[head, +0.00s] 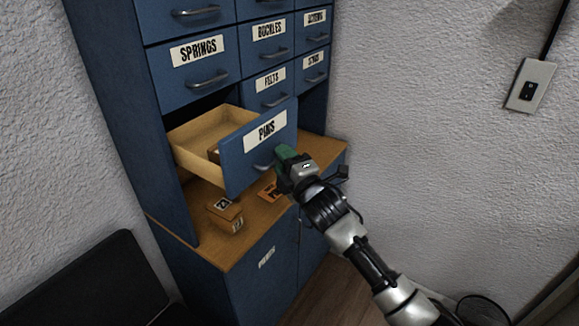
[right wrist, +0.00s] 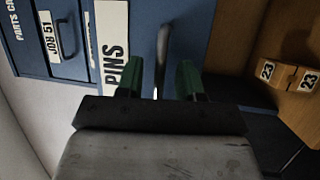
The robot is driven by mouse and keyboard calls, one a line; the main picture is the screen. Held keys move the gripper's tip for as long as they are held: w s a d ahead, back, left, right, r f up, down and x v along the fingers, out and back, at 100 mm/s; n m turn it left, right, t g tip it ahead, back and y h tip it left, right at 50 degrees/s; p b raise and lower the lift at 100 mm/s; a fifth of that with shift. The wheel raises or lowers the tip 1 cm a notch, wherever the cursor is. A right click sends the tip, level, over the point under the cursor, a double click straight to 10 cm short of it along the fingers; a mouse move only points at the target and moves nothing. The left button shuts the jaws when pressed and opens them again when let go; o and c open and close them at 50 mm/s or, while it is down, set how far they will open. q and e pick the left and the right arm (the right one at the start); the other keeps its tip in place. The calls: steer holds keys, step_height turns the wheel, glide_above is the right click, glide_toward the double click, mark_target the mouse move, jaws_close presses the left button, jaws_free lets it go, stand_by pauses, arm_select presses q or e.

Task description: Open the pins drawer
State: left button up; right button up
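The blue pins drawer (head: 243,160), labelled PINS, stands pulled well out of the cabinet, its wooden inside showing. Something small and brown lies inside, partly hidden by the drawer front. My right gripper (head: 285,157) is at the right part of the drawer front, by the drawer's metal handle (head: 263,166). In the right wrist view the green fingers of my right gripper (right wrist: 160,82) are apart, with the handle (right wrist: 163,45) between them and gaps on both sides. The handle's near end is hidden behind the gripper body. My left gripper is not in view.
The blue cabinet (head: 110,90) has other shut drawers, labelled SPRINGS, FELTS (head: 268,88) and BUCKLES. Small numbered wooden boxes (head: 226,213) and an orange card (head: 268,191) lie on the wooden ledge (head: 210,250) below the pins drawer. A wall stands at the right.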

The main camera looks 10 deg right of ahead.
steer(key=b+v, duration=0.3)
steer(key=v, duration=0.7)
steer(key=shift+s+d, duration=0.2)
steer(key=shift+s, duration=0.1)
